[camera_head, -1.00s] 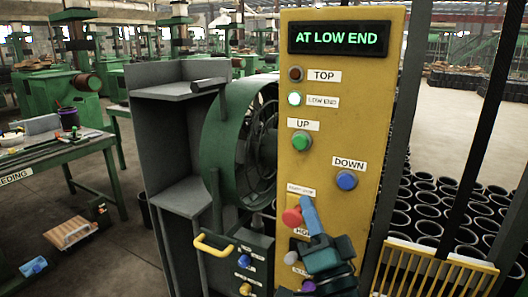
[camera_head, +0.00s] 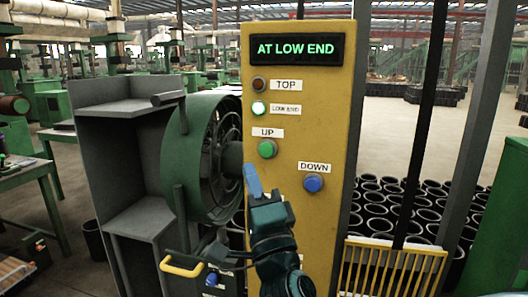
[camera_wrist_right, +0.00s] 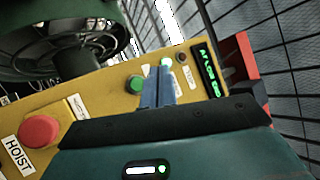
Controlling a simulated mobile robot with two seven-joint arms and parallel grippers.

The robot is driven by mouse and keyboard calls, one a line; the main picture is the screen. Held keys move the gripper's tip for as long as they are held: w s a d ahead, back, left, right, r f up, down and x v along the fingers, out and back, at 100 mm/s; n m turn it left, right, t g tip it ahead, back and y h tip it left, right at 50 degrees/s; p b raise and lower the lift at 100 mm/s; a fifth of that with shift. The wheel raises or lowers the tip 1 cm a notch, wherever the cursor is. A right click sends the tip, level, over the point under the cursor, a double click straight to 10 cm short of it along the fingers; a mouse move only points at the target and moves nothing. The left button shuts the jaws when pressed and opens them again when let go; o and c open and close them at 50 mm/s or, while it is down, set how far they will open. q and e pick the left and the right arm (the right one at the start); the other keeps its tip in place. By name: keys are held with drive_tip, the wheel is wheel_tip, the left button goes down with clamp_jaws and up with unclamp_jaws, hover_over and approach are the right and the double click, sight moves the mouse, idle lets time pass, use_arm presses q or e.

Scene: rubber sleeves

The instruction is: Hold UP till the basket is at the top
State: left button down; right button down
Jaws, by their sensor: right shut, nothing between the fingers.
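A yellow control panel (camera_head: 330,235) stands in front of me. Its display (camera_head: 297,49) reads AT LOW END in green. The TOP lamp (camera_head: 259,84) is dark and the LOW END lamp (camera_head: 258,108) is lit white. The green UP button (camera_head: 267,149) is at the left and the blue DOWN button (camera_head: 313,183) is lower right. My right gripper (camera_head: 252,180) is shut and empty, with its blue fingertips just below and left of UP. In the right wrist view the green button (camera_wrist_right: 135,84) is left of the blue fingers (camera_wrist_right: 157,88); I cannot tell any contact. The basket is not identifiable.
A green drum-like fan housing (camera_head: 208,155) and grey shelf (camera_head: 140,215) stand left of the panel. A yellow rack (camera_head: 390,268) and many black rings (camera_head: 400,205) are at the right.

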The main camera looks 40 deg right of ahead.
sight(266, 150)
drive_tip(key=shift+w+d+b, duration=0.2)
drive_tip(key=shift+w+d, duration=1.25)
drive_tip(key=shift+d, duration=0.2)
drive_tip(key=shift+w+d+b, duration=0.15)
drive_tip(key=shift+w+d, duration=1.3)
drive_tip(key=shift+d, duration=0.2)
drive_tip(key=shift+w+d+p, duration=0.25)
drive_tip(key=shift+d+p, duration=0.05)
drive_tip(key=shift+d, duration=0.05)
